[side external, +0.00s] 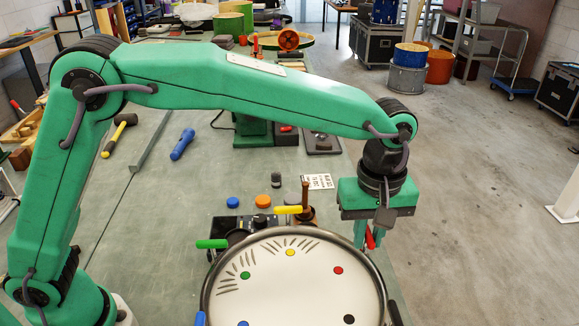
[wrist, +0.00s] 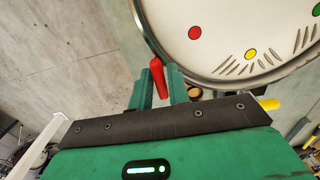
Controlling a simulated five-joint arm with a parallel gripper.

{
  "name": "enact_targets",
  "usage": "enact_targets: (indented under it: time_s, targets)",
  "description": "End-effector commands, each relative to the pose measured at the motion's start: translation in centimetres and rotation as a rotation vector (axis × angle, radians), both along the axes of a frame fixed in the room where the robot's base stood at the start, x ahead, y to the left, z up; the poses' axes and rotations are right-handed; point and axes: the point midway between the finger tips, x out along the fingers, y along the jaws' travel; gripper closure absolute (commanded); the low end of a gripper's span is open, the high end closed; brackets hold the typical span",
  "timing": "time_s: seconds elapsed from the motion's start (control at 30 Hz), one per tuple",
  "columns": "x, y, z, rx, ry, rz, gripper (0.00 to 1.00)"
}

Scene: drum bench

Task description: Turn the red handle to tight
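The drum has a white head (side external: 295,285) with coloured dots and a dark metal rim. The red handle (side external: 369,239) is at the drum's right rim, near the red dot (side external: 338,270). In the wrist view the red handle (wrist: 158,78) stands slightly tilted between the two fingers of my gripper (wrist: 160,82). In the side view my gripper (side external: 367,232) points down at the rim and partly hides the handle. The fingers are close around the handle; I cannot tell whether both touch it. Grey strokes mark the head near the green and yellow dots; I see none beside the red dot.
A green handle (side external: 212,244), a yellow handle (side external: 288,210) and a blue handle (side external: 200,318) are also around the rim. Behind the drum are a brown wooden post (side external: 305,198), a small card (side external: 317,181) and coloured caps. The bench's middle is mostly clear.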

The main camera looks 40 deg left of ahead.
Motion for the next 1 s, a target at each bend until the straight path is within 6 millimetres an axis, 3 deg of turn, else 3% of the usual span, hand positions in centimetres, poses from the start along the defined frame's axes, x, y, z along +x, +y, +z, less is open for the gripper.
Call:
enact_targets:
  time_s: [0.1, 0.57, 1.0]
  targets:
    - [0.00, 0.00, 0.01, 0.000, 0.000, 0.000, 1.00]
    - [0.00, 0.00, 0.04, 0.000, 0.000, -0.054, 1.00]
    - [0.01, 0.01, 0.06, 0.000, 0.000, -0.349, 1.00]
